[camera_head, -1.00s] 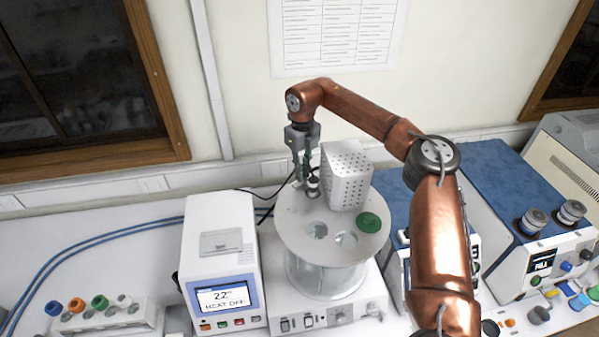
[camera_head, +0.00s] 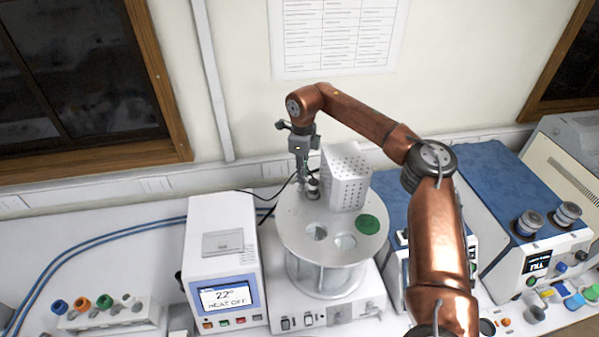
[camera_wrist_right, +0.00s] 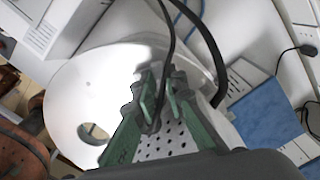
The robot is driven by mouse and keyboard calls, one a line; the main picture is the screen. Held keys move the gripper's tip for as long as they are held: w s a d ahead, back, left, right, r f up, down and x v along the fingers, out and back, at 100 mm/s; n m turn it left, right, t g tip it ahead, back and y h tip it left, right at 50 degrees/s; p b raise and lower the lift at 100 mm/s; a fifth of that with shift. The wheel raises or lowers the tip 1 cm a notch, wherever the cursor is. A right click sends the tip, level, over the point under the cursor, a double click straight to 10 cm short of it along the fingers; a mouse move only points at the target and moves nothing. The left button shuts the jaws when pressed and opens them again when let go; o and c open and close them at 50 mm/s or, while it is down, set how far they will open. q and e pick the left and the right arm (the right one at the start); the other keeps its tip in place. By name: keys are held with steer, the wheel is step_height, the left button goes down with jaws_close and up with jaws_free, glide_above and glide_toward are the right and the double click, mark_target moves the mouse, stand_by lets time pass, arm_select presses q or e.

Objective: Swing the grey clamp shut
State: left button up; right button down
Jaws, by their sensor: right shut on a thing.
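My right gripper (camera_head: 304,181) reaches down to the back left of the round white lid of a glass bath (camera_head: 290,232). Its green-padded fingers (camera_wrist_right: 160,98) are close together in the right wrist view. It is shut on the grey clamp (camera_head: 313,188), a small piece at the lid's back edge, mostly hidden by the fingers. The clamp's exact angle cannot be told. A perforated white box (camera_head: 347,178) stands upright just right of the gripper. My left gripper is out of view.
A green cap (camera_head: 368,224) and open holes are on the lid. A white heater unit (camera_head: 222,250) reading 22 and HEAT OFF stands left. Blue-topped instruments (camera_head: 505,190) stand right. A rack with coloured caps (camera_head: 105,316) is at front left. Cables run behind the bath.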

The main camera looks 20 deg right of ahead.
steer(key=n, duration=0.2)
steer(key=n+p, duration=0.1)
steer(key=n, duration=0.2)
steer(key=shift+w+d+r+n, duration=0.1)
steer(key=shift+r+n, duration=0.1)
steer(key=shift+n, duration=0.1)
steer(key=n+p, duration=0.1)
steer(key=n, duration=0.4)
steer(key=shift+r+n, duration=0.15)
steer(key=shift+n, duration=0.25)
steer(key=shift+w, duration=0.1)
steer(key=c, duration=2.3)
jaws_free()
steer(key=shift+c, duration=0.2)
steer(key=o, duration=0.4)
steer(key=shift+f, duration=0.25)
steer(key=shift+r, duration=4)
